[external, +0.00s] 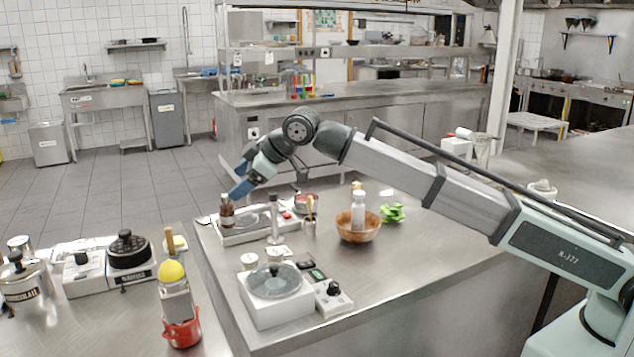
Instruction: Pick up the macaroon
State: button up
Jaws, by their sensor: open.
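My gripper (238,190) has blue fingers and reaches down at the far left end of the steel counter (405,258), in the external view. It is open. Its fingertips are just above or beside a dark brown bottle (227,213); I cannot tell whether they touch it. I cannot pick out the macaroon for sure. Small pale items (249,261) lie on the counter behind the front white scale, too small to identify. Anything small behind the bottle or under the fingers is hidden.
A white appliance (246,234) sits below my gripper, near a metal grinder (274,220). A wooden bowl (358,231) holds a white bottle (358,205), with green leaves (392,212) beside it. A white scale (275,299) stands in front.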

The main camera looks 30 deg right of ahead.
jog(key=w+d+m+g+h, duration=0.15)
jog(key=w+d, duration=0.35)
jog(key=d, duration=0.8)
jog(key=w+d+m+g+h, duration=0.15)
jog(key=w+d, duration=0.25)
jog(key=d, duration=0.9)
jog(key=w+d+g+h, duration=0.15)
jog(key=w+d, duration=0.35)
jog(key=d, duration=0.9)
jog(key=n+g+y, duration=0.2)
jog(key=n+y, duration=0.1)
jog(key=n, duration=0.2)
send_near(359, 183)
jog(key=shift+h, duration=0.35)
jog(key=x, duration=0.5)
jog(key=shift+w+a, duration=0.2)
jog(key=shift+w, duration=0.15)
jog(key=shift+x, duration=2.6)
jog(key=shift+d, duration=0.1)
jog(key=c, duration=1.1)
